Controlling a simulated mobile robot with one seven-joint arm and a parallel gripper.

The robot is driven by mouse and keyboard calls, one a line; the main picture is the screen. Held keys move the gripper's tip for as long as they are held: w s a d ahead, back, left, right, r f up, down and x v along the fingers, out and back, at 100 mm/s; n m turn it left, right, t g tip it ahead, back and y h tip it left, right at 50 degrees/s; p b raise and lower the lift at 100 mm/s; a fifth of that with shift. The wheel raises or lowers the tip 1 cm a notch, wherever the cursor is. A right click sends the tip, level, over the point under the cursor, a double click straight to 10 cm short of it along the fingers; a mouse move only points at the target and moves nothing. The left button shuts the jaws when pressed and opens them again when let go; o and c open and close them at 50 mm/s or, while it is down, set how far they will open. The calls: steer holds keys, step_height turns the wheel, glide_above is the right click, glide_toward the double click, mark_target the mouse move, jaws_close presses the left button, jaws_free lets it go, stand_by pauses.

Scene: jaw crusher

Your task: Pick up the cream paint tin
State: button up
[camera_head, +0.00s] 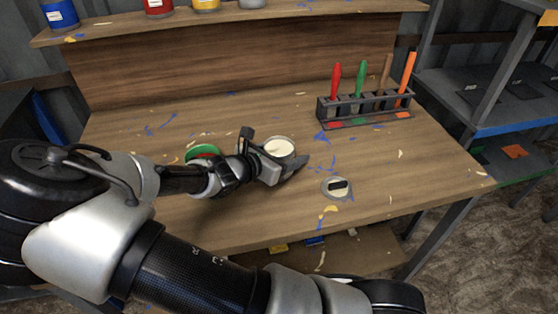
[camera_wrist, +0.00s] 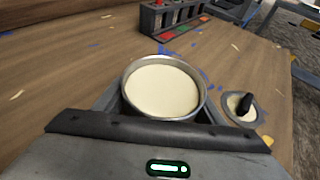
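The cream paint tin (camera_head: 279,148) is a round, open metal tin full of cream paint. It stands upright on the wooden workbench. My gripper (camera_head: 284,158) is low at the tin, with the near finger along its front right side; the far finger is mostly hidden in the head view. In the wrist view the tin (camera_wrist: 162,88) fills the space ahead of my gripper (camera_wrist: 162,100), between the two spread fingers. I cannot tell whether either finger touches it. The tin's base is hidden.
A rack (camera_head: 366,107) of colored-handled tools stands behind right. A round lid-like disc with a dark bar (camera_head: 337,188) lies front right. A green-and-red tin (camera_head: 203,153) is partly behind my arm. More tins, including a blue one (camera_head: 59,14), stand on the back shelf.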

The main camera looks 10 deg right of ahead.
steer(key=c, duration=1)
